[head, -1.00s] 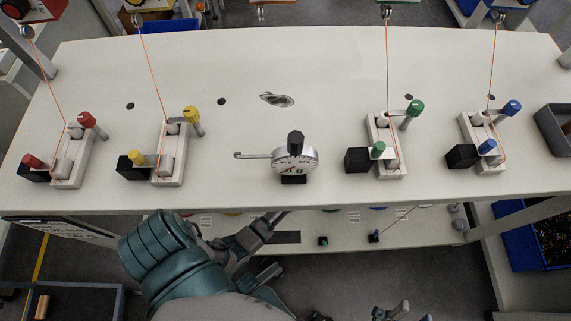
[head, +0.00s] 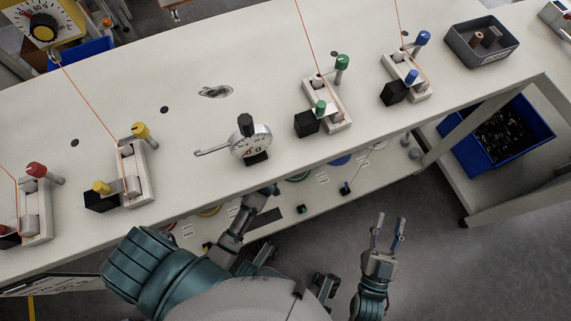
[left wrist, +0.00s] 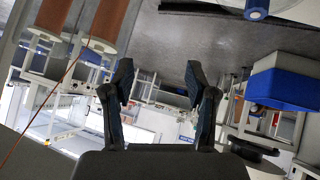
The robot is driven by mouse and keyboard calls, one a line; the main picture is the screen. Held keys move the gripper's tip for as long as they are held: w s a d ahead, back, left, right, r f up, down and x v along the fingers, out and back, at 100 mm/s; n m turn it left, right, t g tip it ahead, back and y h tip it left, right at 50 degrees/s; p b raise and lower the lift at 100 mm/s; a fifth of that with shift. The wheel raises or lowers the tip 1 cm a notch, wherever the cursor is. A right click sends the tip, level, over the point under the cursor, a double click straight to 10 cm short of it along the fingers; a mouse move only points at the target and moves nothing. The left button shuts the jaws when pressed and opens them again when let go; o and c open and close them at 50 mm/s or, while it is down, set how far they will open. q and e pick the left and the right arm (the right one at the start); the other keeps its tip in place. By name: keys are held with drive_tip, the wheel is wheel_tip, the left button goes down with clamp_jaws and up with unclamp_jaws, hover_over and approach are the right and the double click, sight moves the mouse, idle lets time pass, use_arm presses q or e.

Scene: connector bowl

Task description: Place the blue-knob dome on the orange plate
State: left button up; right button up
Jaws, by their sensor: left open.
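I cannot make out a dome with a blue knob or an orange plate for certain. Blue-capped pegs (head: 422,39) stand on a white fixture at the table's right side. Parts of coloured rings, one yellow-orange (head: 209,211), show below the table's front edge, mostly hidden by it. My right gripper (head: 389,229) is open and empty over the floor, in front of the table. My left arm reaches towards the table's front edge in the head view; its gripper is not clear there. In the left wrist view my left gripper (left wrist: 160,85) is open, with nothing between its fingers.
A dial gauge (head: 251,144) stands at the table's front edge. Fixtures with red, yellow (head: 141,131) and green (head: 342,62) caps line the white table (head: 260,60). A grey tray (head: 480,55) is at the right. A blue bin (head: 510,150) stands lower right.

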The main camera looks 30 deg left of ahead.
use_arm(q)
drive_tip(key=s+d+r+m+t+h, duration=0.3)
drive_tip(key=d+r+t, duration=0.1)
drive_tip(key=r, duration=0.5)
drive_tip(key=s+d+r+m+t+h, duration=0.3)
drive_tip(key=s+d+r+m+t, duration=0.1)
drive_tip(key=r, duration=0.6)
drive_tip(key=s+d+r+m+t+h, duration=0.3)
drive_tip(key=s+d+r+m+t, duration=0.1)
drive_tip(key=r, duration=0.6)
drive_tip(key=shift+s+d+t+h, duration=0.15)
drive_tip(key=shift+d+t+h, duration=0.25)
drive_tip(key=shift+d, duration=0.75)
